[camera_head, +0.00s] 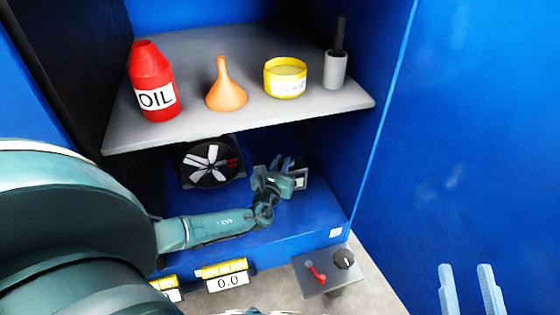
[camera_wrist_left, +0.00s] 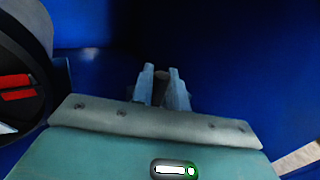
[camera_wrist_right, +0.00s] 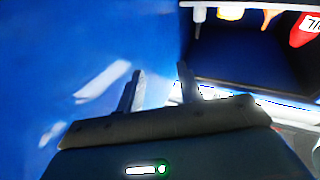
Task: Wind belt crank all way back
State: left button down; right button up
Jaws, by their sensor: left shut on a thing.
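My left arm reaches into the blue cabinet under the shelf. My left gripper (camera_head: 281,164) is at the back of the lower bay, right of the spoked wheel. In the left wrist view its fingers (camera_wrist_left: 162,80) are close together around a small dark round grip (camera_wrist_left: 161,75), which looks like the belt crank's handle. The rest of the crank is hidden by my gripper and shadow. My right gripper (camera_head: 467,275) is open and empty in front of the blue panel at right; its spread fingers also show in the right wrist view (camera_wrist_right: 158,82).
A black wheel (camera_head: 208,162) with white spokes and a red part sits close left of my left gripper. The grey shelf (camera_head: 200,50) above holds an oil bottle (camera_head: 151,80), funnel, grease tin and cup.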

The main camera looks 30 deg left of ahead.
pick_arm(q)
jog(key=shift+w+d+n+g+y+b, duration=0.2)
jog(key=shift+d+n+g+y, duration=0.3)
jog(key=shift+n+g+y, duration=0.7)
jog(key=shift+w+d+n+g+y+b, duration=0.1)
jog(key=shift+d+n+g+y+b, duration=0.35)
jog(key=shift+n+y, duration=0.85)
jog(key=shift+w+d+n+g+y+b, duration=0.1)
jog(key=shift+d+n+g+y, duration=0.5)
jog(key=shift+g+y, duration=0.8)
jog(key=shift+a+t+y, duration=0.1)
jog(key=shift+t+y, duration=0.2)
jog(key=shift+t, duration=0.05)
jog(key=c, duration=1.5)
grip_release()
jog(key=shift+o, duration=0.2)
